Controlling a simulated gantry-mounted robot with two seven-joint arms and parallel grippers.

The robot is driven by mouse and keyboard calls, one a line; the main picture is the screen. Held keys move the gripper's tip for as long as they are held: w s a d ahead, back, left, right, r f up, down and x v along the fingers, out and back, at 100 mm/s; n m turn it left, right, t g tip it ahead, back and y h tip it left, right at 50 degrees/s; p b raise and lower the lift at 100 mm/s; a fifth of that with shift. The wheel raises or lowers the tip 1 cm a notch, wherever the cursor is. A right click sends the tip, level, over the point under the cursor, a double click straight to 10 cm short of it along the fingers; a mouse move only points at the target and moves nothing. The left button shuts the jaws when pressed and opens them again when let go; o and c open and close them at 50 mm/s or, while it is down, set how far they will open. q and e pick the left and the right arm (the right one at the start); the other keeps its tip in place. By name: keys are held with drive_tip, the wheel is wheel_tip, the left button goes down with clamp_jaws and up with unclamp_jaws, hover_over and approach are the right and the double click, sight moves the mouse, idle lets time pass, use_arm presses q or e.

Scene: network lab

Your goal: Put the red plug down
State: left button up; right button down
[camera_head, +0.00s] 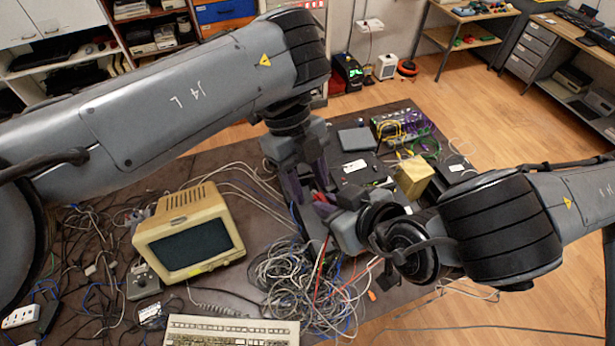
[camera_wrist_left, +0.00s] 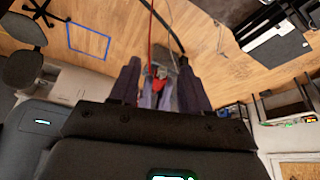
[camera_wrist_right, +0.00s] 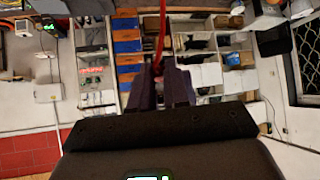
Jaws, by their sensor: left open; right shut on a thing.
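My right gripper (camera_wrist_right: 161,78) is shut on the red plug (camera_wrist_right: 157,66), and a red cable (camera_wrist_right: 162,28) runs up from it in the right wrist view. The red plug (camera_wrist_left: 158,86) also shows in the left wrist view, between the fingers of my left gripper (camera_wrist_left: 160,76). The left fingers are open, with gaps on both sides of the plug. In the head view the two grippers meet above the dark table (camera_head: 240,158), and their fingers largely hide the plug. The red cable (camera_head: 320,264) hangs down towards a tangle of cables.
The cable tangle (camera_head: 290,285) lies below the grippers. A beige monitor (camera_head: 190,232) and keyboard (camera_head: 230,331) are to the left and front. A yellow box (camera_head: 414,176) and a device with yellow cables (camera_head: 400,125) stand on the right and at the back.

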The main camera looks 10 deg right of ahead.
use_arm(q)
clamp_jaws()
use_arm(e)
drive_tip(key=c, duration=1)
unclamp_jaws()
drive_tip(key=shift+c, duration=0.2)
